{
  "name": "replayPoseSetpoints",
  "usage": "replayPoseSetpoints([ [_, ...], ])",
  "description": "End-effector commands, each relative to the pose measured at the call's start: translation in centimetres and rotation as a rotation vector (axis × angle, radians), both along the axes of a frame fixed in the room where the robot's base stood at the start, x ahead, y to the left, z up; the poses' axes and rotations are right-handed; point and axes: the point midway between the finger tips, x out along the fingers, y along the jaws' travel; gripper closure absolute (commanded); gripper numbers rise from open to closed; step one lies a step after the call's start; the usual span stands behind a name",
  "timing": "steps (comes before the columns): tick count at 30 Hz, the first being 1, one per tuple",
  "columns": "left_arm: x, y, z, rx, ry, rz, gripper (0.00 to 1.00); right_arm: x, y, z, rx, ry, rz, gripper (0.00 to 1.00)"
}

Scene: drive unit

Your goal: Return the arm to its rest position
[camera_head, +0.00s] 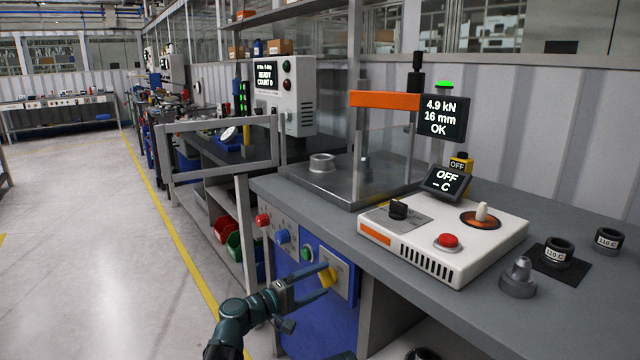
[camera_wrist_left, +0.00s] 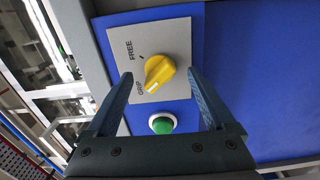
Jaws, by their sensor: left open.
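My left gripper (camera_head: 326,279) is at the blue front panel of the workbench in the head view, its fingers apart and nothing held between them. The yellow selector knob (camera_head: 328,276) is at its fingertips. In the left wrist view the open fingers of the left gripper (camera_wrist_left: 159,75) stand on either side of the yellow knob (camera_wrist_left: 159,70), with gaps visible. The knob sits on a grey plate marked FREE and GRIP, and its pale mark faces the GRIP side. Contact depth cannot be told.
A green button (camera_wrist_left: 162,123) lies beside the knob plate in the left wrist view. Above the panel, the grey benchtop (camera_head: 590,305) carries a white heater unit (camera_head: 480,255) and a press with a clear guard (camera_head: 385,165). Open floor (camera_head: 90,240) lies to the left.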

Motion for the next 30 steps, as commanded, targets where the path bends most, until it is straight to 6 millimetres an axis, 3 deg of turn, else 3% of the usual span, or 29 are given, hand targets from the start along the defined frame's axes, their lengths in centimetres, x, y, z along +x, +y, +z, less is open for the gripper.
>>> replayPoseSetpoints([
  [15, -0.02, 0.00, 0.07, 0.285, -0.392, 0.000, 0.12, 0.00, 0.00, 0.07, 0.000, 0.000, 0.000, 0.00],
  [30, -0.02, -0.01, 0.08, 0.369, -0.508, 0.000, 0.12, 0.00, 0.00, 0.08, 0.000, 0.000, 0.000, 0.00],
])
